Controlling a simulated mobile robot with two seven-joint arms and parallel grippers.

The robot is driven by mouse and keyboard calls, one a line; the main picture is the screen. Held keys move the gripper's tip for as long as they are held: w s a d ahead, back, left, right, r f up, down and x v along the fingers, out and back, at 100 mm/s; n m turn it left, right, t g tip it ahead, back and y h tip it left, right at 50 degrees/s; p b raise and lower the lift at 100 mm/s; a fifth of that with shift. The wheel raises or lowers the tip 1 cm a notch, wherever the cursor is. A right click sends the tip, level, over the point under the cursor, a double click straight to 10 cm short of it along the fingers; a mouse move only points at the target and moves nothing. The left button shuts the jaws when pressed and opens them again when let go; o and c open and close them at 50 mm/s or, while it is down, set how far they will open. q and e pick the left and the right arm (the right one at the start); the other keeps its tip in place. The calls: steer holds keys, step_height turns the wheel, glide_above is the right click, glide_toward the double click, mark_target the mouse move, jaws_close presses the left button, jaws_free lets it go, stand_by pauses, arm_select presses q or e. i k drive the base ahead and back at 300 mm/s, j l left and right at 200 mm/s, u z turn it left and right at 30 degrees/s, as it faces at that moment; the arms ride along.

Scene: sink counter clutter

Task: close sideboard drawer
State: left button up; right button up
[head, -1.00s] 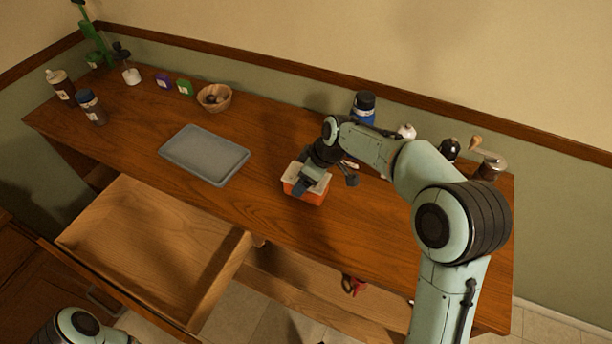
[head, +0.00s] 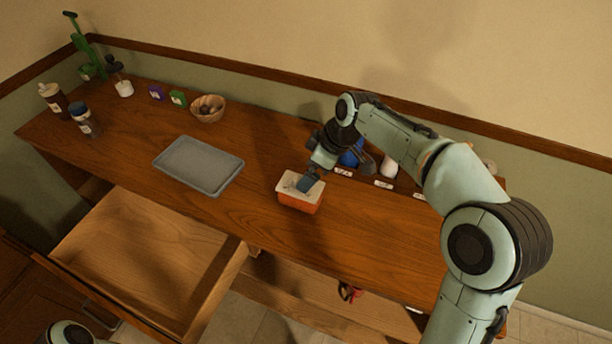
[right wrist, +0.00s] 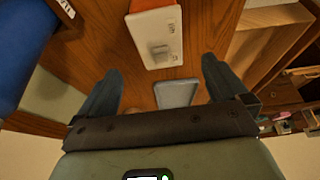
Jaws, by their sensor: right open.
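The sideboard drawer (head: 150,240) is pulled well out at the left front of the wooden sideboard (head: 240,205), and its inside looks empty. The drawer front (head: 110,300) faces the lower left. My right gripper (head: 309,182) is over an orange box with a white lid (head: 300,200) on the sideboard top. In the right wrist view its two fingers (right wrist: 162,68) are spread with nothing between them, and the white lid (right wrist: 153,38) shows beyond. My left gripper is out of view; only part of my left arm shows at the bottom left.
A grey tray (head: 199,165) lies left of the box. A bowl (head: 208,108), purple and green containers and bottles stand along the back and left. A blue item (head: 351,157) and a white one (head: 389,166) stand behind my right arm. Floor shows below the sideboard.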

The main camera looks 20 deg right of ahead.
mark_target(173, 270)
steer(key=k+j, duration=0.75)
steer(key=k, duration=0.1)
